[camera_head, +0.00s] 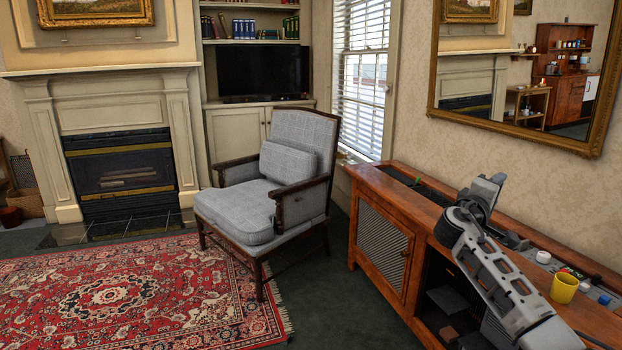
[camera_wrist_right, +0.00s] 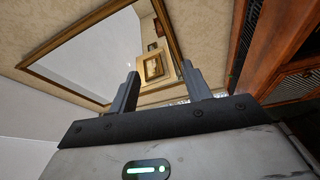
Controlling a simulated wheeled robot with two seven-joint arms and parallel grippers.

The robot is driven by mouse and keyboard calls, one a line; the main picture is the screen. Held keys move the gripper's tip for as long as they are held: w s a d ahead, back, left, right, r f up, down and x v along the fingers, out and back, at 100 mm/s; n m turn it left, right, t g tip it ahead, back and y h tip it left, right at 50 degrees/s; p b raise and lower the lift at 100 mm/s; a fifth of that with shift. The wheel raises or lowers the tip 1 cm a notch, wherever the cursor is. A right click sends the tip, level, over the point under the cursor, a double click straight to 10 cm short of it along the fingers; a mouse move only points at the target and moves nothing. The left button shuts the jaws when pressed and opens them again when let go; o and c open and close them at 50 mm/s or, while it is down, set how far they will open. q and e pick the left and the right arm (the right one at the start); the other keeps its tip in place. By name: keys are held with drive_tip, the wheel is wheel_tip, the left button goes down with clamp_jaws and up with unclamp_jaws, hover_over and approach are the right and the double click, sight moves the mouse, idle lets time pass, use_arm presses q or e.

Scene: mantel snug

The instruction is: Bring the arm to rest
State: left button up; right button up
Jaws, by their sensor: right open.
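My right arm (camera_head: 495,275) reaches up from the lower right of the head view, over the wooden sideboard (camera_head: 385,190). Its right gripper (camera_head: 488,187) is raised over the sideboard top, with no object in it. In the right wrist view the two fingers of the gripper (camera_wrist_right: 159,72) stand apart, with nothing between them but the distant wall and mirror. My left gripper is not in view.
A yellow mug (camera_head: 564,287) and a white lidded jar (camera_head: 543,257) stand on the sideboard, right of my arm. A gilt-framed mirror (camera_head: 520,75) hangs above. A grey armchair (camera_head: 270,185) stands left of the sideboard, near a red rug (camera_head: 120,295).

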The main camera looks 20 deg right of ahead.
drive_tip(key=w+a+f+t+y, duration=0.4)
drive_tip(key=w+a+t+y, duration=0.5)
drive_tip(key=w+a+y, duration=0.25)
drive_tip(key=s+a+f+n+g+y, duration=0.1)
drive_tip(key=s+a+f+y, duration=0.25)
drive_tip(key=a+f, duration=0.55)
drive_tip(key=s+a+f+n+y, duration=0.1)
drive_tip(key=s+a+f+y, duration=0.25)
drive_tip(key=a+f, duration=0.55)
drive_tip(key=s+a+f+g+y, duration=0.1)
drive_tip(key=s+a+f, duration=0.4)
drive_tip(key=s+a, duration=0.35)
drive_tip(key=s+a+m+g+y+p, duration=0.1)
drive_tip(key=s+a, duration=0.4)
drive_tip(key=s, duration=0.4)
drive_tip(key=s+a+m+g+y+p, duration=0.1)
drive_tip(key=s+a+p, duration=0.1)
drive_tip(key=s+a, duration=0.3)
drive_tip(key=s, duration=0.4)
drive_tip(key=shift+a+f, duration=0.2)
drive_tip(key=shift+a, duration=0.1)
